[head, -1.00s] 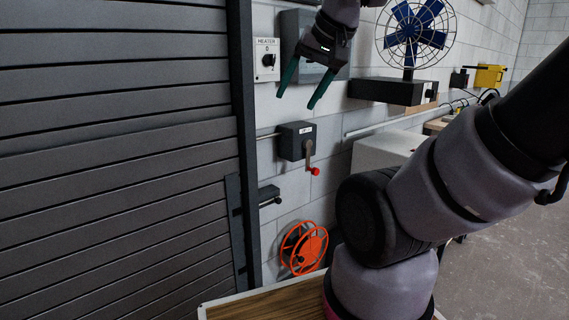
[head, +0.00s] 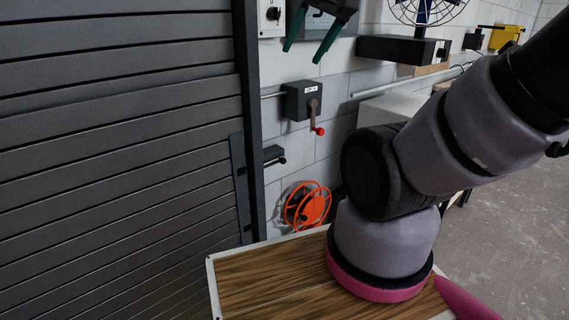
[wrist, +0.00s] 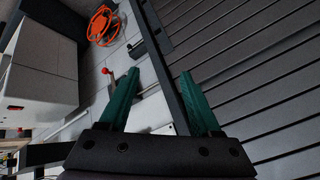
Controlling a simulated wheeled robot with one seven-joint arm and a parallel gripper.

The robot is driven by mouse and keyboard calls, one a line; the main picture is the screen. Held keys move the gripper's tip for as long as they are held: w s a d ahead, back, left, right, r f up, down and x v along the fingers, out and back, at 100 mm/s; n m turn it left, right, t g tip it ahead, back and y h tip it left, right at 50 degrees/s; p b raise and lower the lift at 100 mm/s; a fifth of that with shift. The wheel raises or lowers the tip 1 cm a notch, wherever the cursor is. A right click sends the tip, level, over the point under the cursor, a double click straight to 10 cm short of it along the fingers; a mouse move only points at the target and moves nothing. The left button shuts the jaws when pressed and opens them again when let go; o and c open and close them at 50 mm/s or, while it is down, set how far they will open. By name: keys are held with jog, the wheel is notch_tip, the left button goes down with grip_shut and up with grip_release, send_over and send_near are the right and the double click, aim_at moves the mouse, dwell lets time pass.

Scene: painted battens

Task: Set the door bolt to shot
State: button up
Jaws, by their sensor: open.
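The door bolt (head: 272,153) is a small dark fitting with a short knob, low on the wall beside the slatted door's dark frame. It also shows in the wrist view (wrist: 136,45), small and dark. I cannot tell whether its rod reaches into the door side. My gripper (head: 302,56) hangs above the bolt in the head view, green fingers spread and empty, pointing down. In the wrist view the fingers (wrist: 160,72) are apart with the door frame between them, and the bolt lies beyond their tips. The gripper touches nothing that I can see.
A dark box with a red-knobbed crank (head: 303,100) sits on the wall above the bolt. An orange reel (head: 307,206) hangs below. The slatted door (head: 120,150) fills the left. A fan (head: 420,45) stands on a shelf box at upper right.

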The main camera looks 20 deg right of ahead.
jog(key=w+a+f+m+g+y, duration=0.15)
jog(key=w+f+m+y, duration=0.4)
jog(key=w+f, duration=0.6)
jog(key=w+f+m+g+y, duration=0.2)
jog(key=w+f+m+y, duration=0.3)
jog(key=w+f, duration=0.6)
jog(key=m+t+h, duration=0.6)
jog(key=m+t, duration=0.7)
jog(key=m, duration=0.2)
send_near(284, 161)
jog(key=shift+y, duration=0.25)
jog(key=x, duration=1)
jog(key=shift+w+f, duration=0.2)
jog(key=shift+w, duration=0.25)
grip_shut()
